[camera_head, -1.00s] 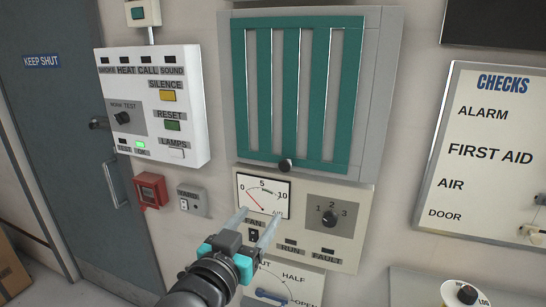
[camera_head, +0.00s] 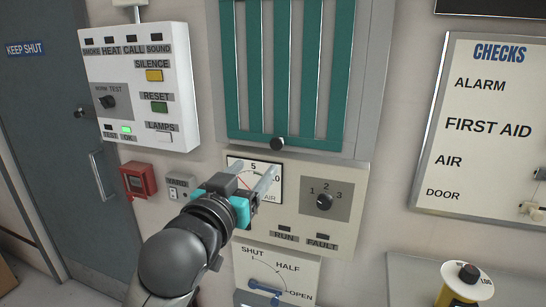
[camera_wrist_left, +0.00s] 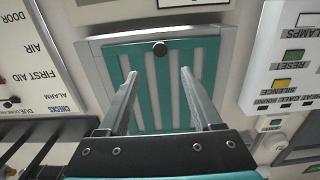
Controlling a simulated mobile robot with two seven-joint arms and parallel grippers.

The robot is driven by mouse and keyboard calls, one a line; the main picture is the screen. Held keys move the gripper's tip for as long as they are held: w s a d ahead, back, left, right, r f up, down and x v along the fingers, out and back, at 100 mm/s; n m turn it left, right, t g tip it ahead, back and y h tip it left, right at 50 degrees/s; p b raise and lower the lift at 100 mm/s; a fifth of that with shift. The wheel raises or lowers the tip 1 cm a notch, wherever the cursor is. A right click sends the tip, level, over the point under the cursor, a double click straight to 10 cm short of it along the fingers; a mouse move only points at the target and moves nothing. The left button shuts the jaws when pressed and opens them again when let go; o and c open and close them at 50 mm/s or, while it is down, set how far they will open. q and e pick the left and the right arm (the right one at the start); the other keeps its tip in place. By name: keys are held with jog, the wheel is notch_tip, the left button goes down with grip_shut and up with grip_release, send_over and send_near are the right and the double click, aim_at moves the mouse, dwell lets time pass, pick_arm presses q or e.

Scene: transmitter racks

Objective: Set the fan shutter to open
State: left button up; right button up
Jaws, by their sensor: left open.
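The shutter dial plate (camera_head: 247,262) is at the bottom of the head view, marked SHUT, HALF and OPEN along an arc. A blue lever (camera_head: 264,287) sits on it, partly cut off by the frame edge, and I cannot tell which mark it points to. A teal slatted panel (camera_head: 288,70) in a grey frame is above, with a black knob (camera_head: 277,144) at its lower edge. My left gripper (camera_head: 251,172) is open and empty, in front of the gauge and above the dial plate. In the left wrist view, its fingers (camera_wrist_left: 159,75) point toward the slatted panel. My right gripper is out of view.
The fan panel has a round selector (camera_head: 325,202) right of the gauge (camera_head: 263,166). A white alarm panel (camera_head: 140,90), a red box (camera_head: 138,181) and a door (camera_head: 40,130) are at left. A checks board (camera_head: 495,130) and a yellow-sided knob unit (camera_head: 465,288) are at right.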

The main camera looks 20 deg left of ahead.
aim_at(276, 144)
pick_arm(q)
jog(key=w, duration=0.6)
jog(key=w+p, duration=0.1)
jog(key=w, duration=0.4)
jog(key=shift+w+d+r, duration=0.1)
jog(key=shift+w+d, duration=0.1)
jog(key=shift+w, duration=0.15)
grip_shut()
dwell(1.1)
